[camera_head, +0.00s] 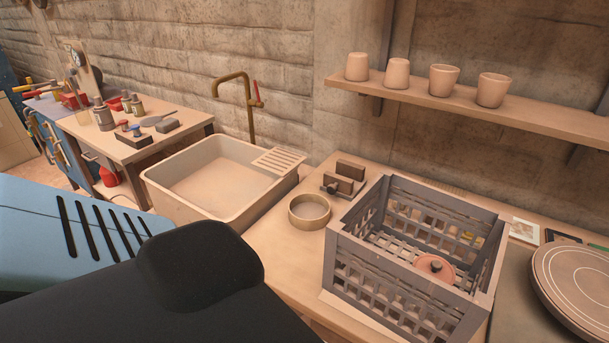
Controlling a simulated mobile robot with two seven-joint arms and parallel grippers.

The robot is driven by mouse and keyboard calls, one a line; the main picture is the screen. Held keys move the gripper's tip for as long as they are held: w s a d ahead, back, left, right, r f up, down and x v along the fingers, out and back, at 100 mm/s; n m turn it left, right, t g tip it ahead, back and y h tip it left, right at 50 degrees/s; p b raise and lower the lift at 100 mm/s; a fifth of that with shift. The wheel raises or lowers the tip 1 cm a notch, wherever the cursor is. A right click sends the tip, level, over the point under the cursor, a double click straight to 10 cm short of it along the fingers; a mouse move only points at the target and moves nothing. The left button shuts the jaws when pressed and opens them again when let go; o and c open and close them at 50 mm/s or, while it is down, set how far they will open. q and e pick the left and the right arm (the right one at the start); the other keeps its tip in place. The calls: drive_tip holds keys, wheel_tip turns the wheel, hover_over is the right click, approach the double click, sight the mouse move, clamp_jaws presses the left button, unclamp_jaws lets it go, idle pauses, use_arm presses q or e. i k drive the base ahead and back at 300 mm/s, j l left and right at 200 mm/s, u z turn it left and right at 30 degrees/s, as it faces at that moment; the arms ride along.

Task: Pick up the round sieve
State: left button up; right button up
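The round sieve (310,211) looks like a shallow brass-coloured ring. It lies flat on the wooden counter, between the sink and the grey crate. A large black and light-blue shape fills the lower left of the view and seems to be part of my own body or arm. It ends below and to the left of the sieve and does not cover it. Neither of my grippers shows in this view.
A grey slatted crate (343,252) with a reddish lidded item (436,268) stands close right of the sieve. Dark blocks (345,178) lie behind it. A white sink (160,188) is at left, round plates (580,285) at far right. A shelf (420,92) holds several cups.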

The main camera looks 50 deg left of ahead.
sight(307, 211)
drive_tip(key=k+l+u, duration=0.1)
drive_tip(key=u, duration=1.4)
drive_tip(key=j+z, duration=0.15)
